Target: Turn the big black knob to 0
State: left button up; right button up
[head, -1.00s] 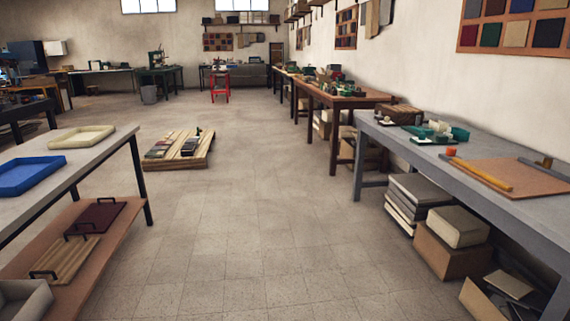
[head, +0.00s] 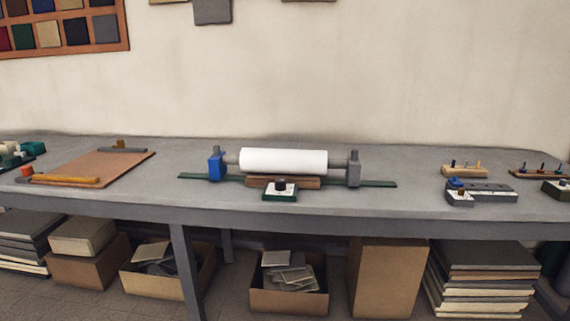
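A black knob (head: 280,184) sits on a small device with a white face and green base (head: 281,197), at the front middle of the grey workbench (head: 330,208). The device stands in front of a white roll (head: 283,161) held between a blue end block (head: 216,166) and a grey end block (head: 354,169). The knob's markings and pointer are too small to read. Neither of my grippers is in view.
A grey device with blue and brown knobs (head: 480,192) stands right of the roll. A peg strip (head: 464,171) is behind it. A brown board (head: 95,168) lies at left. Boxes (head: 290,300) and stacked sheets (head: 482,285) fill the space under the bench.

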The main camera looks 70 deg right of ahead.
aim_at(280, 183)
jog(key=z, duration=2.2)
